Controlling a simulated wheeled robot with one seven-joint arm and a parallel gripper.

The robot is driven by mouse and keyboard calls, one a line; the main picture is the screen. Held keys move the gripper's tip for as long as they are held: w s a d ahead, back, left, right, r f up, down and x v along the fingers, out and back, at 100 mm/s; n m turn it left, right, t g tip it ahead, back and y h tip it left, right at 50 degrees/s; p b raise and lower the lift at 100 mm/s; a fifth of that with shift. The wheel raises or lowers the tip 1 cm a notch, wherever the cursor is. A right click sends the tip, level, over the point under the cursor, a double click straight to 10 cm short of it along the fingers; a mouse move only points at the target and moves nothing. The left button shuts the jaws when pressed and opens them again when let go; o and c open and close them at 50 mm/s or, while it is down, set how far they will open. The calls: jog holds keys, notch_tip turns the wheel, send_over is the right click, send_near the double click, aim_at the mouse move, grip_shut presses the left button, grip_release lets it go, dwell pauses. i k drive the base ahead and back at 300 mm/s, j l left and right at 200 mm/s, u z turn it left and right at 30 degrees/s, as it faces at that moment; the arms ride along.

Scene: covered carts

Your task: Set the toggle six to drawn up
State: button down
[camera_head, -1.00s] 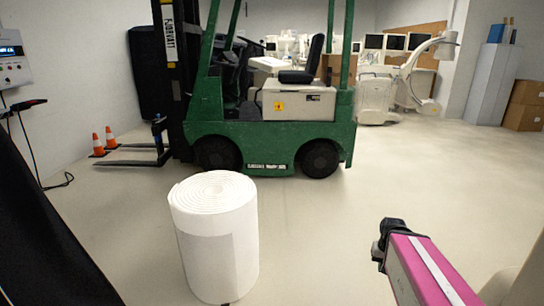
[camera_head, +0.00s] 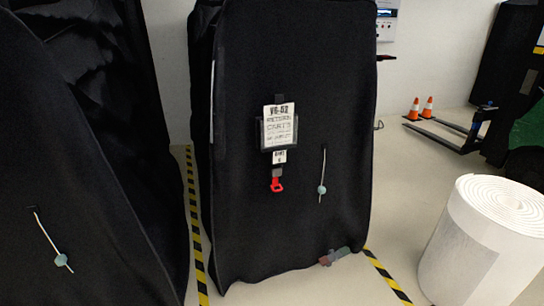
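A black covered cart (camera_head: 240,200) stands in the middle of the view. A small pale teal toggle (camera_head: 321,189) sits near the lower end of a thin white cord (camera_head: 323,165) on the right part of its cover. A second teal toggle (camera_head: 61,260) sits low on a similar cord on another black cover (camera_head: 90,170) at the left. The small tag below the sign may read 6, but its print is hard to read. My gripper is out of view.
A lettered white sign (camera_head: 279,127) and a red hook-like tab (camera_head: 276,185) hang on the middle cover. Yellow-black tape (camera_head: 195,230) marks the floor between the covers. A white roll (camera_head: 475,245) stands at the right. Orange cones (camera_head: 414,111) and fork tines stand behind it.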

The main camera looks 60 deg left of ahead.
aim_at(322, 189)
jog(key=u, duration=2.4)
